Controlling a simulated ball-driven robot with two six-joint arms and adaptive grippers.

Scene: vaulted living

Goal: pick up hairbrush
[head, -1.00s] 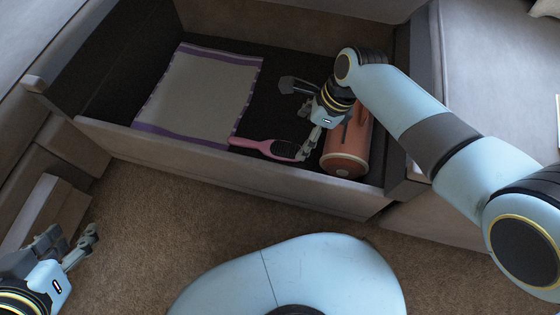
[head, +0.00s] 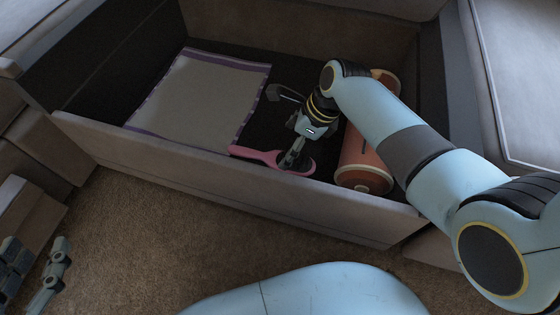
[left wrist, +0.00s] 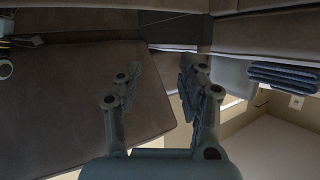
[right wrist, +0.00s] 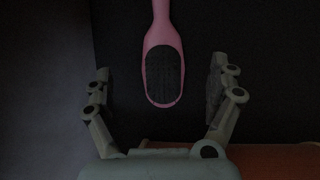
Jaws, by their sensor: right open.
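The pink hairbrush (head: 262,156) lies in the drawer near its front wall, handle to the left and dark bristle pad up. My right gripper (head: 290,164) is over the bristle end and hides part of it in the head view. In the right wrist view, the hairbrush (right wrist: 162,68) points its head between the spread fingers of my right gripper (right wrist: 162,88). The fingers are open, with a gap on both sides of the brush. My left gripper (left wrist: 160,92) is open and empty; in the head view it is at the lower left edge, outside the drawer.
A grey cloth with purple edges (head: 200,100) lies flat in the left of the drawer. An orange-brown cylinder (head: 362,160) lies close to the right of my right gripper. The drawer's front wall (head: 230,185) stands just in front of the hairbrush.

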